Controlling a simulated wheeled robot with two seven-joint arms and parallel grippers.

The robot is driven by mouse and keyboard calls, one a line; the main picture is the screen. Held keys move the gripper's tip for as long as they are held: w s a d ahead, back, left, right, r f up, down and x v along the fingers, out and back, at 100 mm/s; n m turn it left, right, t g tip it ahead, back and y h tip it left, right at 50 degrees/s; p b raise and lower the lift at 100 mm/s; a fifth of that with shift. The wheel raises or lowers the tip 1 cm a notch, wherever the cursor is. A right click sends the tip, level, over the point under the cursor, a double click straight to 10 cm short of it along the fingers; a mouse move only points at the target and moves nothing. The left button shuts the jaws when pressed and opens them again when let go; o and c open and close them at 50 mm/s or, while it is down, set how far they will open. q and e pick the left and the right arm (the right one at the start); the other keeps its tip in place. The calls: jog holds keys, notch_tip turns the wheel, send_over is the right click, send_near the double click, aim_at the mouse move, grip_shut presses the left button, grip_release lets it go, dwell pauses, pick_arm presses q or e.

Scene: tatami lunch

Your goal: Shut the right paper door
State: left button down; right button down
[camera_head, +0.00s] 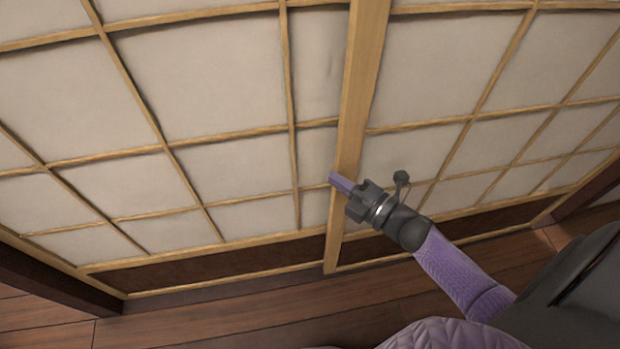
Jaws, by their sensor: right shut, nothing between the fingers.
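The right paper door (425,65) is a cream panel with a light wooden lattice and a dark lower board. Its wide left stile (357,90) runs down the middle of the head view, against the left paper door (205,75). No open gap shows between the two panels. My right gripper (338,181) is shut and empty, with its purple fingertips in front of the lower part of this stile. I cannot tell whether they touch it. My right arm comes in from the lower right and hides a little of the right door. My left gripper is out of view.
Dark posts stand at the lower left (55,280) and at the right (590,192). A dark sill runs under the doors. The wooden floor (210,325) in front is clear at the lower left. My own body fills the lower right.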

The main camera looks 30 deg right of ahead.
aim_at(399, 166)
jog(key=s+d+b, duration=0.1)
jog(key=d, duration=0.3)
jog(key=s+d+b, duration=0.1)
jog(key=d, duration=0.3)
jog(key=s+d+b, duration=0.1)
jog(key=s+d, duration=0.1)
jog(key=d, duration=0.2)
jog(key=shift+d+f, duration=0.1)
jog(key=shift+d, duration=0.05)
jog(key=shift+s+d, duration=0.1)
jog(key=shift+d, duration=0.25)
jog(key=shift+d, duration=0.1)
